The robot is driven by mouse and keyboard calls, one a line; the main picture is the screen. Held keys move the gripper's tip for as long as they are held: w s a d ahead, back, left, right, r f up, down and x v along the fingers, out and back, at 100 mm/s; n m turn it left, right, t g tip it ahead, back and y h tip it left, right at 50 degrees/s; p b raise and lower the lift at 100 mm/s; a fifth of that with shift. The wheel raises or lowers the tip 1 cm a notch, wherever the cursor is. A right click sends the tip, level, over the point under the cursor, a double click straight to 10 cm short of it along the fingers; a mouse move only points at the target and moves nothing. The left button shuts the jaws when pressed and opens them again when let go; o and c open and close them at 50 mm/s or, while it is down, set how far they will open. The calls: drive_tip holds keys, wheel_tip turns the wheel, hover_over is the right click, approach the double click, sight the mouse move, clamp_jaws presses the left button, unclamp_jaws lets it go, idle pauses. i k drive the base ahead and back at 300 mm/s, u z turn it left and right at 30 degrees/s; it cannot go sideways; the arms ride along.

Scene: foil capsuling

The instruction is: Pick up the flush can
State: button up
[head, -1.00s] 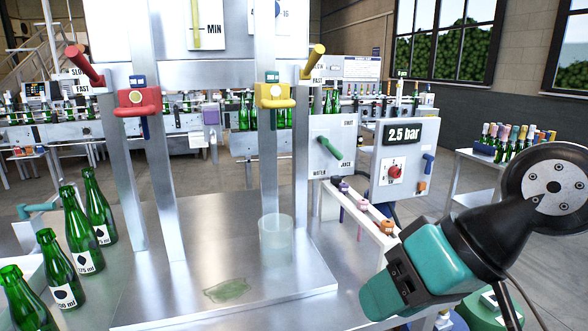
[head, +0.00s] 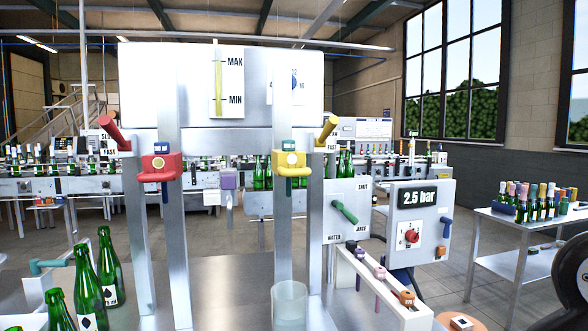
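A translucent, pale cylindrical can (head: 289,308), the only can-like vessel I see, stands upright on the metal worktop (head: 225,285) under the yellow tap (head: 283,172). I take it as the flush can. The bottom of the frame cuts off its base. It looks empty, though its inside is hard to read. My gripper is out of view; only a dark part of my arm shows at the lower right edge, well to the right of the can.
Green bottles (head: 84,283) stand at the lower left. A red tap (head: 160,172) hangs left of the yellow one, beside metal posts. Right of the can are a white rack (head: 382,288) with small coloured-top tools and a control box (head: 421,222) reading 2.5 bar.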

sight(289, 298)
drive_tip(key=u, duration=0.25)
drive_tip(key=k, duration=0.5)
drive_tip(key=u, duration=1.45)
drive_tip(key=i, duration=0.8)
drive_tip(key=z, duration=0.6)
drive_tip(key=i, duration=0.6)
drive_tip(key=z, duration=0.65)
